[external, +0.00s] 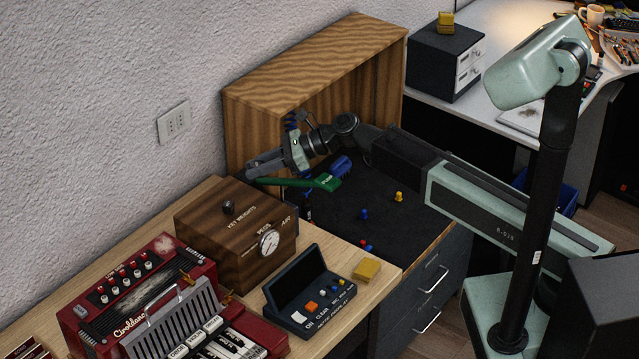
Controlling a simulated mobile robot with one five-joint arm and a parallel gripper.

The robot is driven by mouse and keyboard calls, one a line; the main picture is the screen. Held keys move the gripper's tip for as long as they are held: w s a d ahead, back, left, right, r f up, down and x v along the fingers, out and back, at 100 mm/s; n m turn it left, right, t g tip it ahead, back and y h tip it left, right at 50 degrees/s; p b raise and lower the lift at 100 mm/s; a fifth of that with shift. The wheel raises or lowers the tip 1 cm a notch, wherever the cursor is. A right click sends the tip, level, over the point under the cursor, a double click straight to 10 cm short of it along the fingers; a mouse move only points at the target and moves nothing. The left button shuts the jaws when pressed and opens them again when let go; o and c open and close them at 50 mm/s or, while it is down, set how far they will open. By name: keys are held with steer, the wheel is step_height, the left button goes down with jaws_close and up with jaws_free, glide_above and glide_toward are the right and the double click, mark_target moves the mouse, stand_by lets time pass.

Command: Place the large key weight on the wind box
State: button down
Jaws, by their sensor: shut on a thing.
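The wooden box (245,245) has a round dial and the words "KEY WEIGHTS" and "AIR"; I take it for the wind box. It stands on the light wooden bench. A small dark knob-like piece (229,208) stands upright on its top; I cannot tell whether it is a key weight. My gripper (256,169) is beyond the box's far edge in the picture, with its fingers pointing left, apart from the dark piece. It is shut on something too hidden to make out. A green tool (325,182) shows just below and right of the fingers.
A red accordion (150,290) and a dark button console (310,290) crowd the near bench, with a yellow block (367,269) beside them. Small coloured pieces (364,214) lie on the dark surface. A wooden cabinet (310,75) rises behind my arm.

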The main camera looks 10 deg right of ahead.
steer(key=shift+t, duration=0.3)
steer(key=s, duration=0.1)
steer(key=s+a, duration=0.1)
steer(key=s, duration=0.1)
steer(key=s+r, duration=0.1)
steer(key=shift+s+a+r, duration=0.1)
steer(key=shift+s+a, duration=0.2)
steer(key=shift+a, duration=0.05)
steer(key=s+m+t, duration=0.1)
steer(key=s, duration=0.2)
steer(key=s+f+m+t+b, duration=0.1)
steer(key=s, duration=0.2)
steer(key=s+m+t+h, duration=0.1)
steer(key=s+m+t, duration=0.1)
steer(key=s, duration=0.1)
steer(key=shift+s+a+f+b, duration=0.1)
steer(key=shift+s+f+b, duration=0.15)
steer(key=shift+f+b, duration=0.1)
steer(key=shift+s+t, duration=0.3)
steer(key=b, duration=0.1)
glide_above(199, 215)
steer(key=shift+f, duration=0.7)
step_height(199, 215, down, 4)
steer(key=b, duration=0.4)
steer(key=shift+w, duration=0.1)
steer(key=shift+r, duration=0.25)
steer(key=shift+f, duration=0.15)
steer(key=c, duration=1.3)
jaws_free()
steer(key=shift+o, duration=0.2)
